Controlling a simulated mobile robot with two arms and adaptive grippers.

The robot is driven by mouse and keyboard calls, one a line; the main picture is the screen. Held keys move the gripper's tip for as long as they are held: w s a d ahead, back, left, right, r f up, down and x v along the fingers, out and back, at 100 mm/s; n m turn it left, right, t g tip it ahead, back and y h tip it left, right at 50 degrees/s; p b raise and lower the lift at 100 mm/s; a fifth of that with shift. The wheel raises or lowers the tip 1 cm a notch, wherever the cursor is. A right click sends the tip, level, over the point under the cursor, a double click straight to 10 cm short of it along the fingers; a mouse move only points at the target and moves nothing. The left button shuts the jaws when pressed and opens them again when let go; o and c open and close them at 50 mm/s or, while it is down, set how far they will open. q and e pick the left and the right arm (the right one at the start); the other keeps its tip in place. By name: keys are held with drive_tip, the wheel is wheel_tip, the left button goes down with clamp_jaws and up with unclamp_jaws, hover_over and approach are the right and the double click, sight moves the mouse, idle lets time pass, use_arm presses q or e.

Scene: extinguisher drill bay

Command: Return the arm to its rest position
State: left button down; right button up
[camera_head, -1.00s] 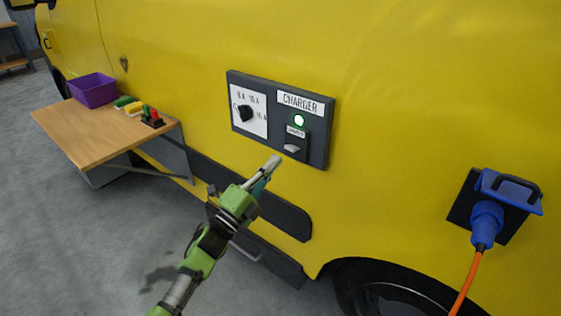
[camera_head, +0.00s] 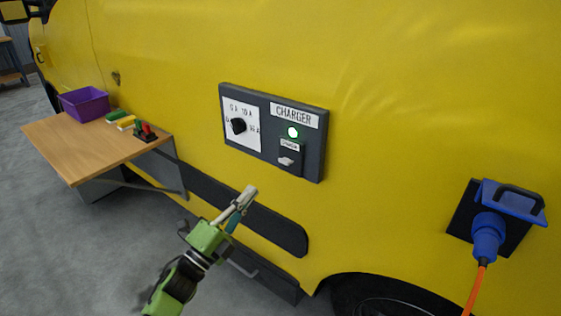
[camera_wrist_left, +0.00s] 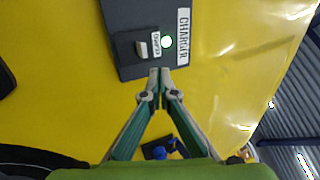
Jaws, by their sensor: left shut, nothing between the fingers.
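My left gripper (camera_head: 246,194) is shut and empty, in front of the yellow vehicle and below the charger panel. It also shows in the left wrist view (camera_wrist_left: 159,71), with its fingertips together just past the panel's edge in the picture. A clear gap shows between the gripper and the panel in the head view. My right gripper is in neither view.
A blue plug (camera_head: 488,236) with an orange cable sits in a socket with a raised blue lid at the right. A wooden table (camera_head: 75,150) at the left bears a purple bin (camera_head: 84,104) and several small coloured items. The grey floor (camera_head: 60,250) is clear at lower left.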

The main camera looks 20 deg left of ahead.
use_arm(q)
drive_tip(key=s+a+f+n+g+y, duration=0.1)
drive_tip(key=a+f+n+g+y, duration=0.2)
drive_tip(key=f, duration=0.9)
drive_tip(key=s+f+n+g+y, duration=0.15)
drive_tip(key=f+n, duration=0.35)
drive_tip(key=f, duration=0.8)
drive_tip(key=s+f+n+g+y, duration=0.15)
drive_tip(key=s+f, duration=0.25)
drive_tip(key=f, duration=0.4)
drive_tip(key=s+f+n+g+y, duration=0.1)
drive_tip(key=s+f+n+g, duration=0.25)
drive_tip(key=f, duration=0.55)
drive_tip(key=s+d+f+n+g, duration=0.1)
drive_tip(key=s+f+n+g, duration=0.1)
drive_tip(key=s+f, duration=0.5)
drive_tip(key=s+d+f+n+g, duration=0.2)
drive_tip(key=s+f+g, duration=0.3)
drive_tip(key=s, duration=1.5)
drive_tip(key=s+d+f+n+g, duration=0.1)
drive_tip(key=s+f+n+g, duration=0.1)
drive_tip(key=s+f, duration=0.9)
drive_tip(key=s+g, duration=0.1)
drive_tip(key=s, duration=0.2)
drive_tip(key=shift+d+f+n+y, duration=0.15)
drive_tip(key=shift+f+n+y, duration=0.1)
drive_tip(key=shift+n+y, duration=0.05)
drive_tip(key=shift+g, duration=0.25)
